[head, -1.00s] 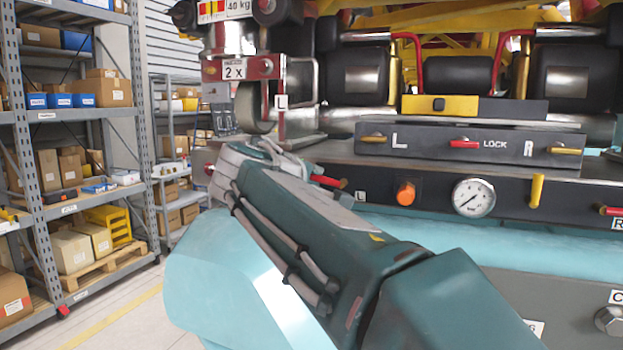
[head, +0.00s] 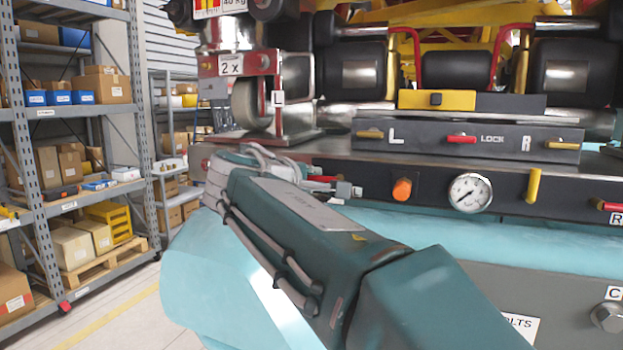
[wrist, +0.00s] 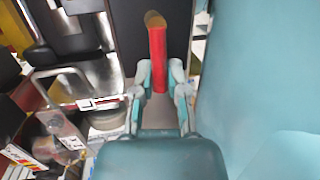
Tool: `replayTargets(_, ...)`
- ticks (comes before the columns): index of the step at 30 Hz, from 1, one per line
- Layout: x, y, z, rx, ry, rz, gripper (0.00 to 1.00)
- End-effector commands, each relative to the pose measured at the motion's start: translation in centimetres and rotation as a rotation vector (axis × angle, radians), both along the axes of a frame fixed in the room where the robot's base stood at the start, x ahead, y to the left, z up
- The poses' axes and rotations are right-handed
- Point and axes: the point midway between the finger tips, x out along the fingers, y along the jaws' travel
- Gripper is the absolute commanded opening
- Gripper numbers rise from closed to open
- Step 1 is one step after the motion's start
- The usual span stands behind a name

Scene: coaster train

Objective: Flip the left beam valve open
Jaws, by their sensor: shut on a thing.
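The left beam valve's red handle (head: 322,179) shows in the head view at the left end of the dark front panel, mostly hidden by my gripper. In the wrist view the red handle (wrist: 158,50) stands lengthwise in the picture, with a brass-coloured end at the top. My gripper (wrist: 159,82) has one finger on each side of the handle's lower part and is shut on it. In the head view my gripper (head: 343,189) is at the panel, left of the orange button. The handle's pivot is hard to make out.
An orange button (head: 402,190), a pressure gauge (head: 470,193) and a yellow lever (head: 533,186) sit right of the handle. A lock panel (head: 470,140) lies above. A light-blue surface (wrist: 265,90) fills the wrist view's right side. Shelves (head: 75,120) stand at far left.

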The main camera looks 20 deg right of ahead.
Motion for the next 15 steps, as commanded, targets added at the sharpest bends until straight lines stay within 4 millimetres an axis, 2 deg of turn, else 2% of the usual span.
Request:
replayTargets(1,0.07,0.01,-0.41,0.002,0.009,-0.003,0.0)
replayTargets(2,0.07,0.03,-0.42,0.002,0.009,-0.003,0.27)
replayTargets(3,0.08,0.05,-0.42,0.002,0.009,-0.003,0.45)
replayTargets(4,0.07,0.07,-0.4,0.002,0.009,-0.003,0.53)
replayTargets(15,-0.04,0.29,-0.16,0.001,0.003,0.0,0.53)
